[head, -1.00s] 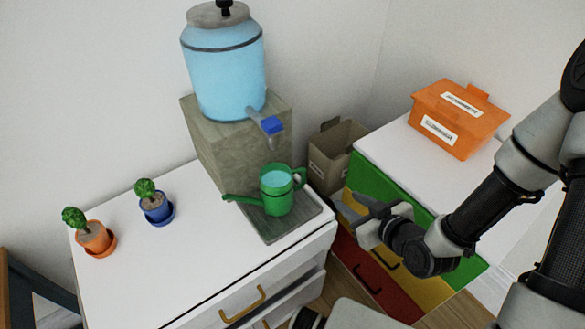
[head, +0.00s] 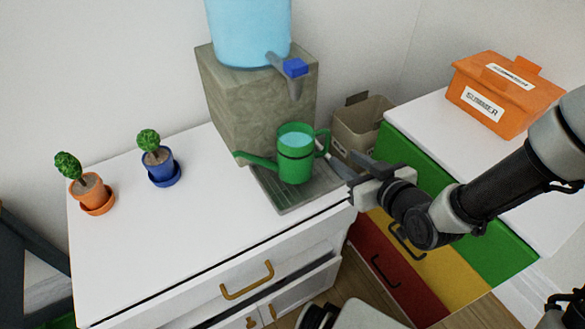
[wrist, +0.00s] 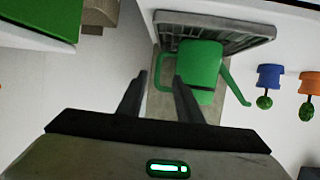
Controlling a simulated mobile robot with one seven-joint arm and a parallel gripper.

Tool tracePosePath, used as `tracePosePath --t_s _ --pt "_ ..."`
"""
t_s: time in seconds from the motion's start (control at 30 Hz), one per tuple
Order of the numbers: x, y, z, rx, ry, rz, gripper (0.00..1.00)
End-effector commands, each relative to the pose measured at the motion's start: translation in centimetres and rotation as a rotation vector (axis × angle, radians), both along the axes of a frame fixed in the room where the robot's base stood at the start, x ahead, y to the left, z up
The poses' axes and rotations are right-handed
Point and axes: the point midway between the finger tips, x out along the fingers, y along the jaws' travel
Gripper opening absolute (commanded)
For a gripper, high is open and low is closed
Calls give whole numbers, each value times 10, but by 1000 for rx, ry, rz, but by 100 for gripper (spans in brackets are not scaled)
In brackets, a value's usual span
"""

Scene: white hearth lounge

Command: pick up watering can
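The green watering can (head: 295,158) stands upright on the grey drip tray (head: 290,198) under the dispenser's blue tap. Its spout points left and its handle faces right, towards my gripper. Light blue water shows in its open top. My gripper (head: 341,162) is just right of the can at about handle height. In the wrist view my gripper (wrist: 160,76) has its two fingers apart, with part of the can's handle (wrist: 163,62) showing between and just beyond the tips. The can's body (wrist: 205,68) lies beyond the fingers. I cannot tell whether a finger touches the handle.
The blue water dispenser (head: 248,30) stands on a stone block (head: 250,100) behind the can. Two potted plants, orange (head: 88,190) and blue (head: 160,165), are at left on the white cabinet. A cardboard box (head: 360,125) and colourful drawers (head: 430,210) are at right.

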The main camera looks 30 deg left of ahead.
Motion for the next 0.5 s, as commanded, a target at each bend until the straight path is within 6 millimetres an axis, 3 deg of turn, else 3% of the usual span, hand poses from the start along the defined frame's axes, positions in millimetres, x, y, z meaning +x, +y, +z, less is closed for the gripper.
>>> tracePosePath --t_s 0.03,0.17,0.3,0.5 --pt "3 3 -10 0 -7 0 32" --pt "8 13 -12 0 -5 0 32" --pt "22 35 -18 1 2 1 32" --pt "32 47 -23 0 0 0 32"
